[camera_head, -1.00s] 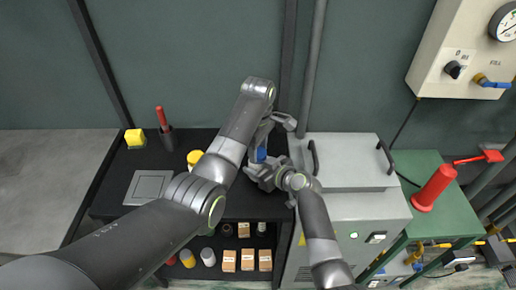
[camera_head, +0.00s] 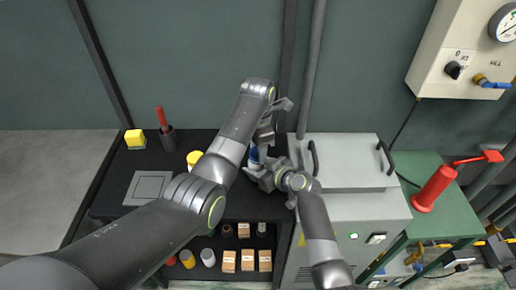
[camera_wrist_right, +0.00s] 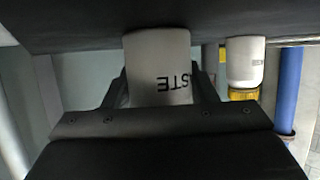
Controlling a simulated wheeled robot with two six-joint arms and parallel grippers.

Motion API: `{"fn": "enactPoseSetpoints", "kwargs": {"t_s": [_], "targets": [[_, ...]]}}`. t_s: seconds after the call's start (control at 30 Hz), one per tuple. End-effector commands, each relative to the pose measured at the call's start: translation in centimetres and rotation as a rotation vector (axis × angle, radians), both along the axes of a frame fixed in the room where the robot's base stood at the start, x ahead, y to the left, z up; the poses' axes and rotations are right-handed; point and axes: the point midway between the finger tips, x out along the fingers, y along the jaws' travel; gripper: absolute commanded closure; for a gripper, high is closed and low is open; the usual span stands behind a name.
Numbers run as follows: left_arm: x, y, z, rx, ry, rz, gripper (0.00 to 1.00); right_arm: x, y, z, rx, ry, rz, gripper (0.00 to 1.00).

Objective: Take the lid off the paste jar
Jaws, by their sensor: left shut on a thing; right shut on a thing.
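The white paste jar (camera_wrist_right: 158,65) stands between the fingers of my right gripper, its printed letters upside down in the right wrist view. The dark bench top runs along the top of that view, and the jar's other end is hidden by the gripper. In the head view my right gripper (camera_head: 262,172) is shut on the jar, which is mostly covered there. A small blue and white patch (camera_head: 254,155) shows between the two grippers. My left gripper (camera_head: 268,128) is just above it, shut on the lid, which its wrist and fingers largely hide.
A yellow-lidded white jar (camera_wrist_right: 245,65) stands close beside the paste jar. A grey lidded machine (camera_head: 345,165) adjoins at right.

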Motion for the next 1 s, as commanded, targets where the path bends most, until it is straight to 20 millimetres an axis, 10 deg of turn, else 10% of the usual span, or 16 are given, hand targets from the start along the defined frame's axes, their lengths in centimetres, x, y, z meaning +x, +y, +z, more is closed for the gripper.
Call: {"fn": "enactPoseSetpoints", "kwargs": {"t_s": [1.0], "targets": [[0.0, 0.0, 2.2, 0.0, -0.001, -0.002, 0.83, 0.0, 0.0, -0.1, 0.0, 0.002, 0.001, 1.0]]}}
